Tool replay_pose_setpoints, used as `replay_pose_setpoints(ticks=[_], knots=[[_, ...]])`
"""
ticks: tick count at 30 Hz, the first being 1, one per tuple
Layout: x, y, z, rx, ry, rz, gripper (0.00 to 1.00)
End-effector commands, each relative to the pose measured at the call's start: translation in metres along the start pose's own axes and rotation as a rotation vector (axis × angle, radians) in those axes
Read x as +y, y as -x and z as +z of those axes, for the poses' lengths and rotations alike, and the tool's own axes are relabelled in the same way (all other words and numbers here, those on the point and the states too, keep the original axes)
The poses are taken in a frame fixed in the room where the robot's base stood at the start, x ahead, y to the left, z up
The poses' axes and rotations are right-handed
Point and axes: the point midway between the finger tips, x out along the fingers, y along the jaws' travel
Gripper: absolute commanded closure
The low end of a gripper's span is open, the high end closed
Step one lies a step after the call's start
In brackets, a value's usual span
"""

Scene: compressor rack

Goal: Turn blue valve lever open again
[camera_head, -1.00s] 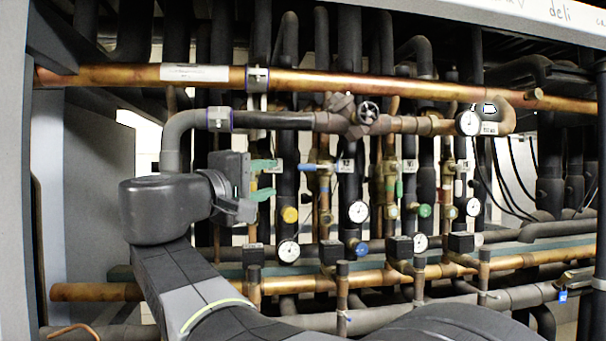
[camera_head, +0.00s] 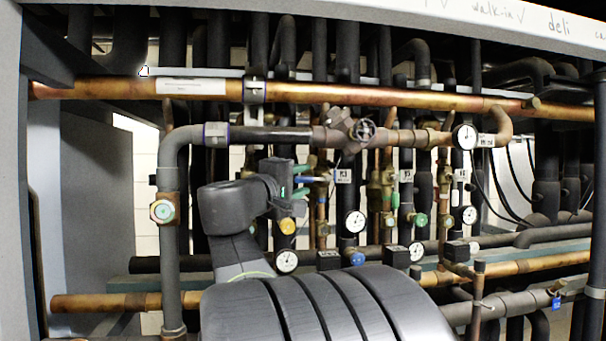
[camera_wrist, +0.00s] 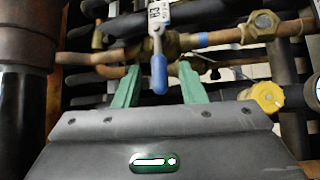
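The blue valve lever (camera_head: 313,180) sticks out sideways to the left from a brass valve on a copper pipe, beside a white tag. In the wrist view the blue lever (camera_wrist: 159,74) points toward my gripper, its rounded end between the fingers. My gripper (camera_head: 302,181) has green fingers, one above and one below the lever in the head view. In the wrist view my gripper (camera_wrist: 159,82) is open, with a gap on each side of the lever. The lever is not gripped. Its pivot is partly hidden by the tag in the wrist view.
A yellow knob (camera_head: 287,226) is below my gripper; it also shows in the wrist view (camera_wrist: 268,97). A dark vertical pipe (camera_head: 348,210) with a gauge (camera_head: 355,221) stands right of the lever. A grey vertical pipe (camera_head: 171,260) is at left. A copper pipe (camera_head: 310,93) crosses above.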

Motion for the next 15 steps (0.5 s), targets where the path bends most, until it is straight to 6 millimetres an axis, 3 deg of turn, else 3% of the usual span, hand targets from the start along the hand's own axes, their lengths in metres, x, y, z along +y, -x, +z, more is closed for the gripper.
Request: replay_pose_setpoints(ticks=[4,14,15], knots=[[0.0004,-0.0116,0.0002,-0.001,0.001,-0.001,0.63],[-0.0004,-0.0141,0.0001,0.000,-0.001,-0.001,0.63],[-0.0004,-0.0140,0.0001,0.000,-0.001,-0.001,0.69]])
